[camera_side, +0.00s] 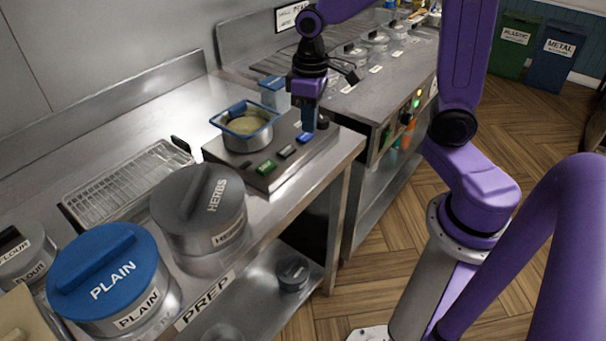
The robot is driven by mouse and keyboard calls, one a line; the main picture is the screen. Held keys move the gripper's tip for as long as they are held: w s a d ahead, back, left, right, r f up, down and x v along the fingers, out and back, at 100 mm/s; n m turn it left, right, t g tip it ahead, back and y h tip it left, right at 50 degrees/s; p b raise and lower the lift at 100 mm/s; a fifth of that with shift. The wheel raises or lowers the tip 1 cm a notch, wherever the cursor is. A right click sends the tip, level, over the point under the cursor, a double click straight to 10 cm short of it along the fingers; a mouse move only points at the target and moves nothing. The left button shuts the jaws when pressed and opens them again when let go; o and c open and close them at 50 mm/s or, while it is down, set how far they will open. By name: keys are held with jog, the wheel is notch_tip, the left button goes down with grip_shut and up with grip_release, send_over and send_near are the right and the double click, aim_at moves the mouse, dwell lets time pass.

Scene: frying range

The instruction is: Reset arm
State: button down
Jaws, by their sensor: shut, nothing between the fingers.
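My gripper (309,122) points down over the right end of the fryer unit (268,176), close to the blue button (305,138). Its fingers are shut with nothing between them. I cannot tell whether the fingertips touch the unit. A round pot with a blue-rimmed basket (247,127) sits on the unit, left of my gripper. It holds something pale yellow. A green button (266,167) and a grey button (287,151) lie along the unit's front edge.
A wire rack (128,180), a grey HERBS container (198,205) and a blue-lidded PLAIN container (108,277) stand on the PREP counter at left. A white-and-blue box (273,92) is behind the unit. A second counter (378,85) with lidded pans stands behind my gripper.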

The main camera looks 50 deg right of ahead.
jog(key=s+a+n, duration=0.1)
jog(key=s+n, duration=0.3)
jog(key=s, duration=0.6)
jog(key=s+a+n, duration=0.2)
jog(key=s+n, duration=0.2)
jog(key=s, duration=0.5)
jog(key=shift+s+a+r, duration=0.25)
jog(key=shift+s+a, duration=0.05)
jog(key=shift+s, duration=0.1)
jog(key=shift+w, duration=0.1)
jog(key=m, duration=1.2)
send_near(305, 135)
jog(key=shift+w+f, duration=0.1)
jog(key=shift+f, duration=3.2)
